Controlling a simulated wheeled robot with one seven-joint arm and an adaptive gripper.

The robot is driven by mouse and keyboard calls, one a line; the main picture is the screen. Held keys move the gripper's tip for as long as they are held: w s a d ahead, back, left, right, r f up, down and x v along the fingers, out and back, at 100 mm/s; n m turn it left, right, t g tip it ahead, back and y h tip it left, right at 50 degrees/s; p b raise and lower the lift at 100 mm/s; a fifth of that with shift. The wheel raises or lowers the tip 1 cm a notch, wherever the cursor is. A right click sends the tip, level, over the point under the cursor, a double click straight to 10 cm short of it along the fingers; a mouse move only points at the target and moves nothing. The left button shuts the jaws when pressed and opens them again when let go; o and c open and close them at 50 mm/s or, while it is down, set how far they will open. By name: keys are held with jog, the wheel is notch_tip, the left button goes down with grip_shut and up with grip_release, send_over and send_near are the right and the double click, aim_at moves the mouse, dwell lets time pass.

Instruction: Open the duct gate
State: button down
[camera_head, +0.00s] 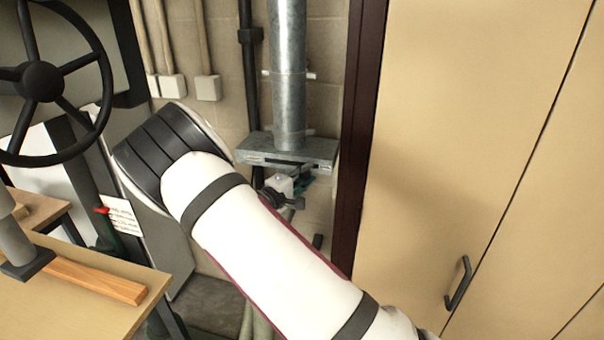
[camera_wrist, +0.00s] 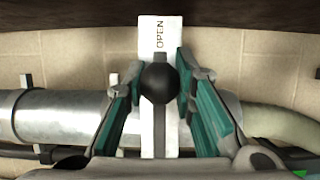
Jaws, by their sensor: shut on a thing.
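The duct gate (camera_head: 262,151) is a flat grey metal housing around the vertical duct (camera_head: 290,70) in the head view. In the wrist view, a round black knob (camera_wrist: 158,84) on a dark bar stands in front of a white plate marked OPEN (camera_wrist: 160,33). My gripper (camera_wrist: 157,76) has its teal-padded fingers on either side of the knob, shut on it. In the head view my gripper (camera_head: 300,185) is just under the gate housing, partly hidden by my arm. The knob cannot be made out there.
A tan cabinet (camera_head: 450,130) with a dark handle (camera_head: 458,284) stands to the right. A black handwheel (camera_head: 42,82) and a wooden bench (camera_head: 60,310) are at left. A pale hose (camera_wrist: 275,122) runs beside the gate in the wrist view.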

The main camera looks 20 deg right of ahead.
jog(key=c, duration=1.3)
grip_release()
jog(key=v, duration=1.2)
jog(key=shift+a, duration=0.1)
